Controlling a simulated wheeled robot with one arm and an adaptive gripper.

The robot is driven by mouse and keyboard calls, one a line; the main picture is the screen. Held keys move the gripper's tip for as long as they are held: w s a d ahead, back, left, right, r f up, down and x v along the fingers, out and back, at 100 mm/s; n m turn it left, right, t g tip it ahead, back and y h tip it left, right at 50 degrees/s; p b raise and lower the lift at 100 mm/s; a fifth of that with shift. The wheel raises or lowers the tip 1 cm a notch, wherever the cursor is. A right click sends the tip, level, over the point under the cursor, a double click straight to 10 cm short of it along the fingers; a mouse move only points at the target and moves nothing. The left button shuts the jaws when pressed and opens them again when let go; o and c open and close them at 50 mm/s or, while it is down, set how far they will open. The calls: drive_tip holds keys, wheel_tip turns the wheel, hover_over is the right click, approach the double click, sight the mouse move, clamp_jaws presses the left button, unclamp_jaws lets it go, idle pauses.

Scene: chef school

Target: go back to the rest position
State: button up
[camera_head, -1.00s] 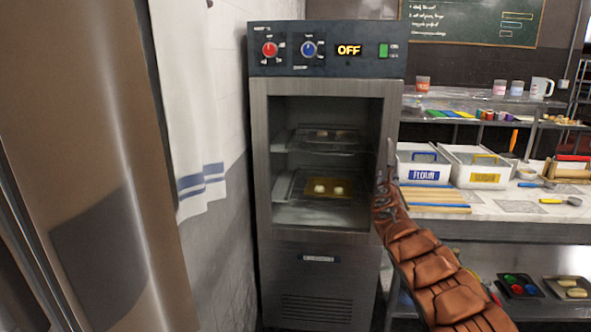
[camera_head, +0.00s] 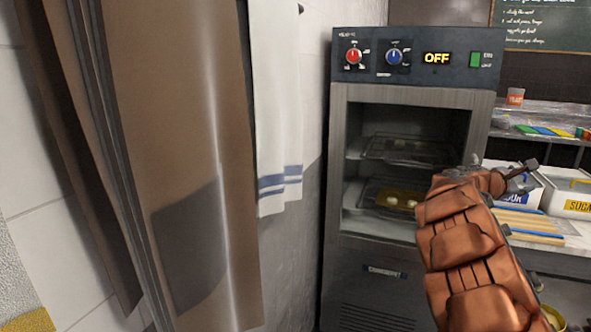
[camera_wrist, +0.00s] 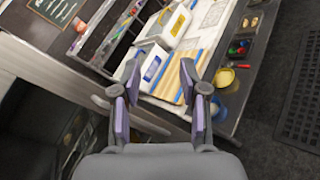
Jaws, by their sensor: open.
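My arm shows in the head view as a chain of copper-coloured segments rising in front of the proofing cabinet's right side. My gripper (camera_head: 532,180) is at its end, pointing right, partly hidden by the arm. In the wrist view my gripper (camera_wrist: 158,88) is open, its two purple-padded fingers apart with nothing between them. Beyond the fingers lie the counter and a wooden board (camera_wrist: 172,80).
The cabinet (camera_head: 345,150) reads OFF; trays with pale dough pieces sit inside. An apron (camera_head: 170,120) and a towel (camera_head: 278,120) hang at left. Flour and sugar bins (camera_head: 572,205) stand on the counter at right. Dark floor (camera_wrist: 270,140) is clear beside a mat.

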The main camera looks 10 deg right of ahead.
drive_tip(key=s+a+f+m+g+y, duration=0.2)
drive_tip(key=s+a+m, duration=0.35)
drive_tip(key=s, duration=0.25)
drive_tip(key=s+a+f+m+g+y, duration=0.1)
drive_tip(key=s+a+m+g+y, duration=0.1)
drive_tip(key=s+a+m, duration=0.5)
drive_tip(key=s+a+f+y, duration=0.4)
drive_tip(key=s+a+f, duration=0.2)
drive_tip(key=s+a, duration=0.3)
drive_tip(key=s+a+f+g+y, duration=0.1)
drive_tip(key=s+a+f+y, duration=0.3)
drive_tip(key=s+a, duration=0.5)
drive_tip(key=s+a+f+g+y, duration=0.1)
drive_tip(key=s+a+f+y, duration=0.3)
drive_tip(key=s+a+f, duration=0.5)
drive_tip(key=s+a, duration=0.1)
drive_tip(key=a, duration=0.9)
drive_tip(key=shift+m, duration=0.35)
drive_tip(key=shift+d, duration=0.15)
